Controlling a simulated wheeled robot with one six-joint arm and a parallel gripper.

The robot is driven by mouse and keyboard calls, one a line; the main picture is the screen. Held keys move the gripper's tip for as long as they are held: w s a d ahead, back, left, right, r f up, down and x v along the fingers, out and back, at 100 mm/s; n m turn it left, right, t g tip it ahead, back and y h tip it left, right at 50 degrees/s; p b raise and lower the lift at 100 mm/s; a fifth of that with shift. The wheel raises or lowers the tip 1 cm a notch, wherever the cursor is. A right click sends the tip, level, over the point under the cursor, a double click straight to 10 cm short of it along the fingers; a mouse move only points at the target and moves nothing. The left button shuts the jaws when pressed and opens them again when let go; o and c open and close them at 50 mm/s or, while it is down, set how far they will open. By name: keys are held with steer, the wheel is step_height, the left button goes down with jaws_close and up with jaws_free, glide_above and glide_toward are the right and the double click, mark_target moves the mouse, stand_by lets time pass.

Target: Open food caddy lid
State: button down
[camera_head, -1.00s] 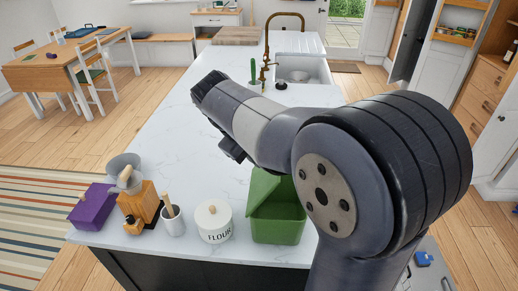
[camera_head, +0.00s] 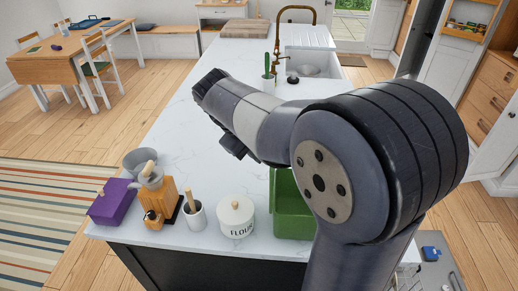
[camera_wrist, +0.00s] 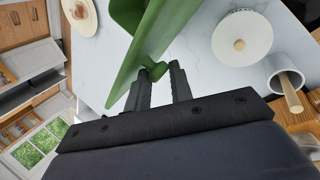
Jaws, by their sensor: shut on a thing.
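The green food caddy (camera_head: 290,215) stands on the white counter near its front edge, partly hidden behind my arm. In the wrist view its lid (camera_wrist: 152,42) is a green panel tilted up, and a darker green part of the caddy (camera_wrist: 126,14) shows behind it. My gripper (camera_wrist: 158,70) is shut on a small green knob on the lid, with one black finger on each side.
A white flour canister (camera_head: 236,217) stands just left of the caddy. Beside it are a utensil pot (camera_head: 194,217), a wooden grinder (camera_head: 160,203) and a purple box (camera_head: 112,203).

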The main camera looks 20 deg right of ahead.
steer(key=shift+s+f, duration=0.3)
steer(key=shift+f, duration=0.2)
steer(key=c, duration=1.2)
jaws_free()
steer(key=shift+s+a+r, duration=0.1)
steer(key=shift+r, duration=0.15)
steer(key=v, duration=1)
steer(key=shift+a+r+b, duration=0.15)
steer(key=shift+r+b, duration=0.25)
steer(key=shift+b, duration=0.05)
steer(key=p+x, duration=0.1)
steer(key=x, duration=0.9)
steer(key=shift+w+d+f, duration=0.2)
steer(key=shift+d+f, duration=0.1)
